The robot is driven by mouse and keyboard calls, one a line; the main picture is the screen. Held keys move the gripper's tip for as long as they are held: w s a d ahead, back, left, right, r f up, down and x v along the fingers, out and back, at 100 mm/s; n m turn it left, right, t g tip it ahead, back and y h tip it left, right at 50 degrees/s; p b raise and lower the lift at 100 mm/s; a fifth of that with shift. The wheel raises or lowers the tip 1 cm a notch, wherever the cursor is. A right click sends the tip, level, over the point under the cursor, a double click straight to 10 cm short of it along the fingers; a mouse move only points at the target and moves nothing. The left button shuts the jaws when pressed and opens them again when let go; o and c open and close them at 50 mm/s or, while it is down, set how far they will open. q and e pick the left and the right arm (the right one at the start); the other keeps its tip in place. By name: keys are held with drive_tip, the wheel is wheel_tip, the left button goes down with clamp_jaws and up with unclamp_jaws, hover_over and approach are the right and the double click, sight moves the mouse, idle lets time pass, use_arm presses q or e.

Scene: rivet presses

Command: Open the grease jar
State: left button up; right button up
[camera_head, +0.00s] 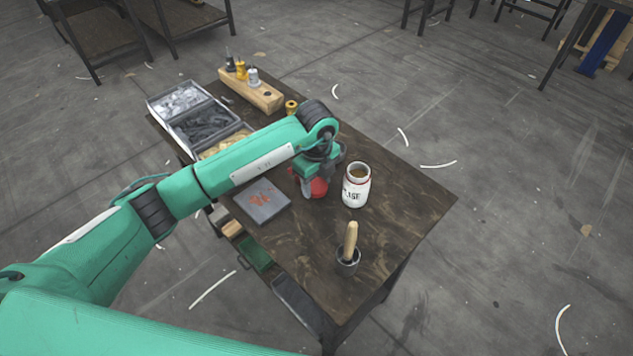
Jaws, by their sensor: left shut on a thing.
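The white grease jar (356,187) stands upright on the dark wooden table (420,195), right of my left gripper. Its mouth is uncovered and brown contents show inside. Dark lettering and red bands mark its side. My left gripper (314,181) is shut on a red lid (317,189) just left of the jar, apart from it. The hand hides part of the lid, and I cannot tell whether the lid touches the table. My right gripper is not in view.
A brush with a wooden handle (350,240) stands in a small cup in front of the jar. A grey plate with red marks (262,200) lies left. Part bins (200,122) and a wooden block with bottles (252,92) stand behind. The table's right side is clear.

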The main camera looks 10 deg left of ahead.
use_arm(q)
drive_tip(key=shift+f, duration=0.45)
drive_tip(key=shift+f, duration=0.2)
drive_tip(key=o, duration=0.9)
drive_tip(key=shift+c, duration=0.2)
drive_tip(key=shift+o, duration=1.1)
drive_tip(key=shift+r, duration=0.1)
